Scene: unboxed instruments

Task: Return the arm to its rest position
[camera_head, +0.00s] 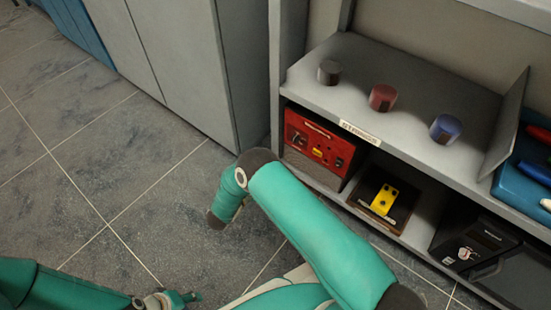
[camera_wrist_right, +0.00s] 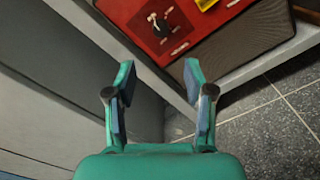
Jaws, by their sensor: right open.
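My right arm (camera_head: 315,222) is teal and reaches up from the lower right in the head view, bending at a dark elbow in front of the shelf unit. Its forearm points down toward the floor, and I cannot make out its fingers there. In the right wrist view my right gripper (camera_wrist_right: 158,72) is open and empty. Its two fingers stand apart, with the grey cabinet side and the red instrument behind them. My left arm (camera_head: 60,286) lies low at the bottom left. My left gripper (camera_head: 182,299) is small and partly cut off by the bottom edge.
A grey shelf unit (camera_head: 335,99) carries grey (camera_head: 329,72), red (camera_head: 383,98) and blue (camera_head: 445,129) cylinders. Below are a red instrument (camera_head: 318,141), a yellow device (camera_head: 384,200) and a black instrument (camera_head: 475,245). A blue tray (camera_head: 520,182) is right. Tiled floor (camera_head: 75,165) is clear left.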

